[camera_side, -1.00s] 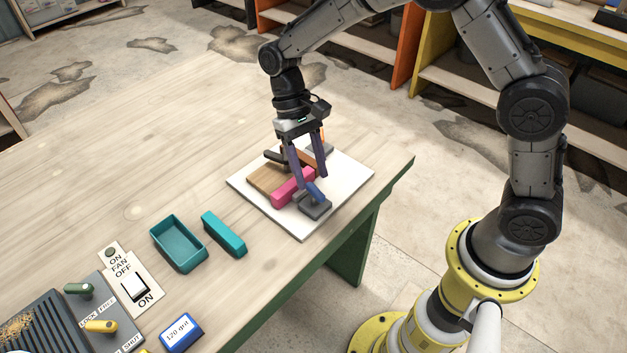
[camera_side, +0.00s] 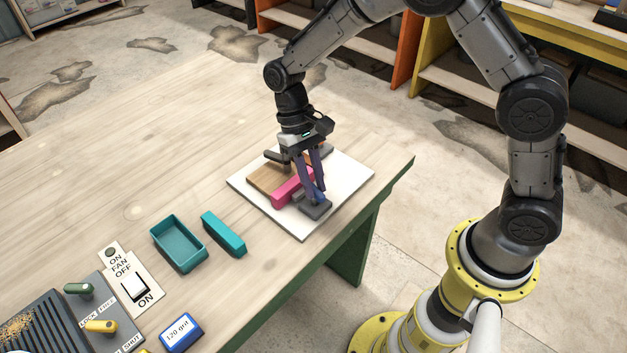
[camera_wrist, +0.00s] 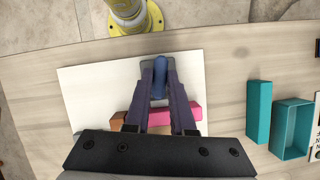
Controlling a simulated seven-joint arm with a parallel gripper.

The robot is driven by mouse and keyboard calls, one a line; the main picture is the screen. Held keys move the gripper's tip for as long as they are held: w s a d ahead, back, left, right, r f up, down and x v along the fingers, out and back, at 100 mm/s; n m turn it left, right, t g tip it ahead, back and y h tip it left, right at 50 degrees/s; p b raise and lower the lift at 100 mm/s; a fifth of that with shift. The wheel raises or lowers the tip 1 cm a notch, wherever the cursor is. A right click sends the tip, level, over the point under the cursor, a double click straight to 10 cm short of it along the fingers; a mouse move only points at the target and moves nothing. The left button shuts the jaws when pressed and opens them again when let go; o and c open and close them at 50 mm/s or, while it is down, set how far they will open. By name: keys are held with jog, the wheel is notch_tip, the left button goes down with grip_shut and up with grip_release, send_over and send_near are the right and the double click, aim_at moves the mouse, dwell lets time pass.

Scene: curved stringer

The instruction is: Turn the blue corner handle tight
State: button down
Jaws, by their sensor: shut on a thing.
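The blue corner handle (camera_wrist: 160,76) sits at the near corner of the white board. In the side view the blue handle (camera_side: 318,196) is mostly hidden behind my fingers, above a dark grey base block (camera_side: 316,210). My gripper (camera_wrist: 160,66) has its two purple fingers on either side of the handle and is shut on it. In the side view my gripper (camera_side: 315,198) points down at this corner. A pink bar (camera_side: 288,190) and a brown wooden piece (camera_side: 266,178) lie beside it on the white board (camera_side: 348,175).
A dark handle (camera_side: 276,156) stands at the board's far side. A teal open box (camera_side: 178,244) and a teal block (camera_side: 224,234) are to the left. A fan switch panel (camera_side: 132,280) and a blue-framed display (camera_side: 180,332) are nearer. The table edge is close on the right.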

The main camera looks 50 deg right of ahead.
jog(key=shift+m, duration=0.4)
jog(key=c, duration=0.8)
grip_release()
jog(key=shift+o, duration=0.2)
jog(key=v, duration=1.4)
jog(key=shift+d, duration=0.15)
